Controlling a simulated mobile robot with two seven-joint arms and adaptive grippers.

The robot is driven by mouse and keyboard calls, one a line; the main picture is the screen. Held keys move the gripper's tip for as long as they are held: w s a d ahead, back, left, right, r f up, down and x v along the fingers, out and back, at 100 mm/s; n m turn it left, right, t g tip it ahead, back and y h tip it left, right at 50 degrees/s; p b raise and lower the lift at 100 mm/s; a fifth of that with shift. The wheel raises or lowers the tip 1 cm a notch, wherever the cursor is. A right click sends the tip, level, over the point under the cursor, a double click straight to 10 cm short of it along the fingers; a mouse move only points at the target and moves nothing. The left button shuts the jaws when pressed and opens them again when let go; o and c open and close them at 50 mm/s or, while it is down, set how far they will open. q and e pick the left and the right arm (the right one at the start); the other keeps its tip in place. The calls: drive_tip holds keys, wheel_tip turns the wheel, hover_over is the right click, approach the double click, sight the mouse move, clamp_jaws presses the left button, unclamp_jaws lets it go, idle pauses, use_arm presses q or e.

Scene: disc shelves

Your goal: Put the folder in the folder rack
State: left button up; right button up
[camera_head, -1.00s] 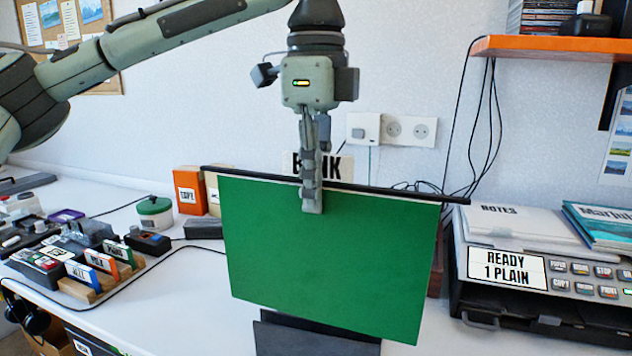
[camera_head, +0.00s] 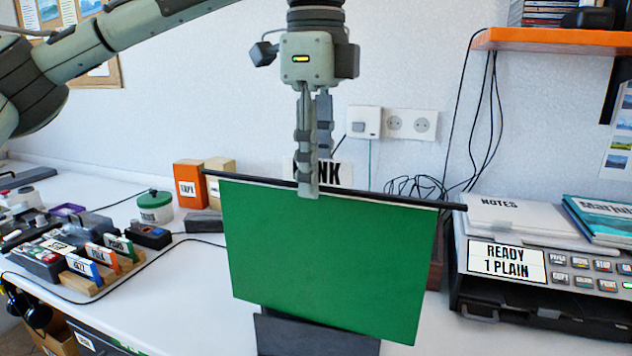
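The green folder (camera_head: 325,260) hangs upright, facing me, from a dark rod (camera_head: 395,197) along its top edge. The rod slopes down to the right and sticks out past both sides. My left gripper (camera_head: 314,180) is above the rod's middle. One finger reaches down in front of the rod, the other is behind it. The fingers look apart. A dark grey panel (camera_head: 315,338) shows below the folder, and a brown edge (camera_head: 436,262) shows at its right. I cannot tell which parts belong to the folder rack, as the folder hides most of it. My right gripper is out of view.
A printer-like machine (camera_head: 505,262) with papers and a book stands at the right, under an orange shelf (camera_head: 550,42). Small labelled boxes (camera_head: 188,188) and a tray of labelled blocks (camera_head: 100,285) are at the left. The table front (camera_head: 200,310) left of the folder is clear.

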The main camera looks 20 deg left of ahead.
use_arm(q)
wheel_tip(320, 180, up, 11)
drive_tip(key=shift+r, duration=0.1)
idle(0.6)
